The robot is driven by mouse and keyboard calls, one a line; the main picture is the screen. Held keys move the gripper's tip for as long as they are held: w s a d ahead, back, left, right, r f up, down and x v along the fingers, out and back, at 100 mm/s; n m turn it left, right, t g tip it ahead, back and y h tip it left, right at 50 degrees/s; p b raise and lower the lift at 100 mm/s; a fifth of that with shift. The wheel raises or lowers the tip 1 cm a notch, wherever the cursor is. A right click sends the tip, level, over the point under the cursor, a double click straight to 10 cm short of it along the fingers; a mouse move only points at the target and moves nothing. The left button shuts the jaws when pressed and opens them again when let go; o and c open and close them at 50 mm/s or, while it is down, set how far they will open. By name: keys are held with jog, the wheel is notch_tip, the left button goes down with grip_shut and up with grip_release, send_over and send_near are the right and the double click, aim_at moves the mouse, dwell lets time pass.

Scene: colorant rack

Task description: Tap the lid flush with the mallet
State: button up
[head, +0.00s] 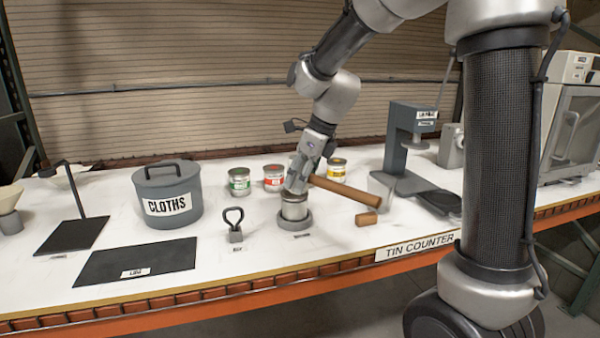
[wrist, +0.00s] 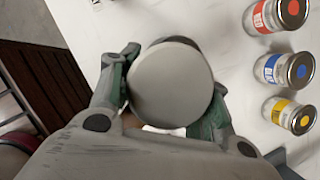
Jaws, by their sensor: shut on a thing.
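The mallet shows in the head view as a thick brown wooden handle (head: 345,192), reaching right and forward from my gripper (head: 299,184) above the counter. My gripper is shut on the mallet. In the wrist view a broad grey disc (wrist: 170,85), seemingly the mallet's head, fills the space between my gripper's fingers (wrist: 172,88). Directly below my gripper, a silvery tin (head: 294,209) stands in a round grey holder (head: 296,223). The lid on this tin is hidden, so I cannot tell how it sits or whether the mallet touches it.
Green (head: 239,182), red (head: 274,178) and yellow (head: 336,170) tins stand behind; a blue one (wrist: 270,68) shows in the wrist view. A brown block (head: 366,218) lies right. A black-handled tool (head: 235,224) and the CLOTHS pot (head: 168,192) are left, a grey press (head: 408,150) right.

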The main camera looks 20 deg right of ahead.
notch_tip(320, 180, down, 3)
jog(key=shift+r, duration=0.15)
jog(key=shift+w+r, duration=0.1)
jog(key=shift+r, duration=0.3)
jog(key=shift+c, duration=0.5)
notch_tip(320, 180, up, 4)
jog(key=shift+r, duration=0.25)
